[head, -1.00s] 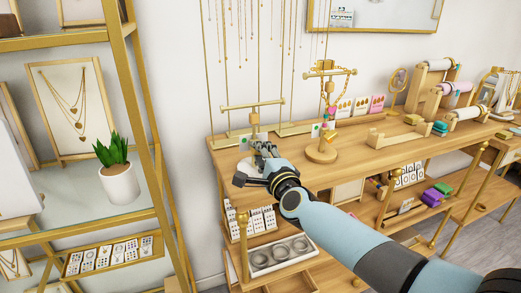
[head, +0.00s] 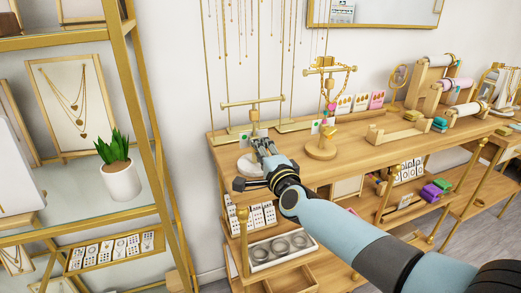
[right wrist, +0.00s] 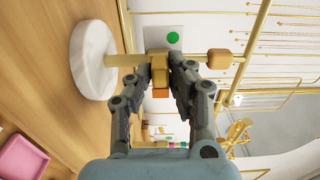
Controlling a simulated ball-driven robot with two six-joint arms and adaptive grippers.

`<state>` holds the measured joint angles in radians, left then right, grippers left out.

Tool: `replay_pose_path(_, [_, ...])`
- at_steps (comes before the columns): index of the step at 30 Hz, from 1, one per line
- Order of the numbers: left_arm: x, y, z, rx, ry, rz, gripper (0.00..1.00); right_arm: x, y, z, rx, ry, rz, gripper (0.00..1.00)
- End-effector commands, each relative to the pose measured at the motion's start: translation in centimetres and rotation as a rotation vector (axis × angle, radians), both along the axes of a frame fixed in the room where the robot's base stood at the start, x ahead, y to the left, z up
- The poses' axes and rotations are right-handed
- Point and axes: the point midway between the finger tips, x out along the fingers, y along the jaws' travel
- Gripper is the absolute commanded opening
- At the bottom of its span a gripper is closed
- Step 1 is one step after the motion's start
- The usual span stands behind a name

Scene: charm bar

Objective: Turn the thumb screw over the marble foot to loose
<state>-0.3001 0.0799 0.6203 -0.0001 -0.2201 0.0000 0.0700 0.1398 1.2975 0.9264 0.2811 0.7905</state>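The T-bar stand has a round white marble foot (head: 248,165) on the wooden counter, and a brass crossbar (head: 252,102). The marble foot (right wrist: 92,60) also shows in the right wrist view, with the brass post running out from it. The gold thumb screw (right wrist: 159,72) sits on the post above the foot. My right gripper (right wrist: 164,72) has its two fingertips against either side of the thumb screw; no clear gap shows. In the head view the right gripper (head: 262,147) covers the screw. My left gripper is not in view.
A card with a green dot (right wrist: 173,38) is beside the post. A wooden stand with a necklace (head: 322,148) stands close on the right. Tall brass racks with hanging chains are behind. A glass shelf with a potted plant (head: 121,178) is at the left.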

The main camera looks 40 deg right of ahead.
Motion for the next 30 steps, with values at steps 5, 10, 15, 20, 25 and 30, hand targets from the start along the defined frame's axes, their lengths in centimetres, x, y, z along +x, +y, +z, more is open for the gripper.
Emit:
replay_pose_path(5, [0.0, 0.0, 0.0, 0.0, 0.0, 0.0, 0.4, -0.1, 0.0, -0.2, 0.001, 0.003, 0.0, 0.39])
replay_pose_path(10, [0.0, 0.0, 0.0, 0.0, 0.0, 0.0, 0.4, 0.0, 0.0, -0.1, 0.001, 0.001, 0.0, 0.39])
replay_pose_path(15, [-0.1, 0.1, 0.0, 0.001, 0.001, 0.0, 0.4, -0.7, 0.2, -0.1, 0.0, 0.002, 0.0, 0.39])
replay_pose_path(20, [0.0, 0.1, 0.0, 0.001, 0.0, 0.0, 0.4, -3.5, 0.8, -0.2, 0.003, 0.002, 0.001, 0.39])
replay_pose_path(25, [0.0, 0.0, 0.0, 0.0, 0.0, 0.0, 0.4, -7.3, 1.7, -0.2, 0.002, 0.004, 0.0, 0.39])
replay_pose_path(30, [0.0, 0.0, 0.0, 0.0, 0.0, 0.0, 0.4, -10.2, 2.5, -0.2, 0.002, 0.004, 0.001, 0.39])
